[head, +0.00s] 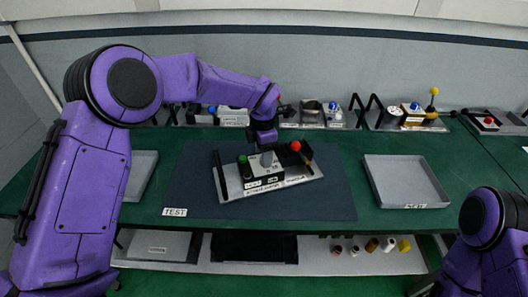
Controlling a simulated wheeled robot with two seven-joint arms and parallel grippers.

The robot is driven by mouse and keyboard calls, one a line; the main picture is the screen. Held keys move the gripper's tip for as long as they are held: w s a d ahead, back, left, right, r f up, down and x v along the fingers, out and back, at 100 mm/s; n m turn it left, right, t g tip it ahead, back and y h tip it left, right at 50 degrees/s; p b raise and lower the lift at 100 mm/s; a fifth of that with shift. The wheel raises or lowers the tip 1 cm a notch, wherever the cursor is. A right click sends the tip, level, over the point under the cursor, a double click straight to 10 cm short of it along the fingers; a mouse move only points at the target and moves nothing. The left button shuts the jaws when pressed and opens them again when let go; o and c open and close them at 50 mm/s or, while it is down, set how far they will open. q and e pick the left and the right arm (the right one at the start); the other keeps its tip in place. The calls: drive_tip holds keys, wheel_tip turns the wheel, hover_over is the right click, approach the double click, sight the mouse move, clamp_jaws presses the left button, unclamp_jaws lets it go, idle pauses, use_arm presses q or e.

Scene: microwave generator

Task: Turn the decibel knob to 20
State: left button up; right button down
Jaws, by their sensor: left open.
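The microwave generator (270,187) sits on a dark mat (325,207) on the green table, slightly tilted in the picture. It has a green button (242,160), a red ball-topped lever (296,146) at its right and a grey knob (267,160) near its middle. I cannot read the scale or tell which value the knob points to. My left gripper (265,146) hangs over the device, pointing down, just above or at the grey knob. It is open, though its fingers are small and partly merge with the knob. My right arm shows at the lower right; its gripper is out of view.
An empty grey tray (408,204) lies to the right, and another tray (141,170) is partly behind my left arm. Several devices stand along the back, including one with a yellow ball (434,91). A lower shelf (335,262) holds several small coloured items.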

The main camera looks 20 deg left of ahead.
use_arm(q)
drive_tip(key=w+f, duration=0.2)
drive_tip(key=f, duration=0.1)
drive_tip(key=shift+w+f, duration=0.1)
drive_tip(key=shift+f, duration=0.05)
drive_tip(key=shift+s+r, duration=0.25)
drive_tip(key=shift+s, duration=0.15)
drive_tip(key=shift+s+r, duration=0.1)
drive_tip(key=shift+s, duration=0.05)
drive_tip(key=c, duration=1)
drive_tip(key=shift+d, duration=0.1)
drive_tip(key=shift+c, duration=0.2)
use_arm(e)
drive_tip(key=shift+w+r, duration=0.1)
drive_tip(key=shift+w, duration=0.35)
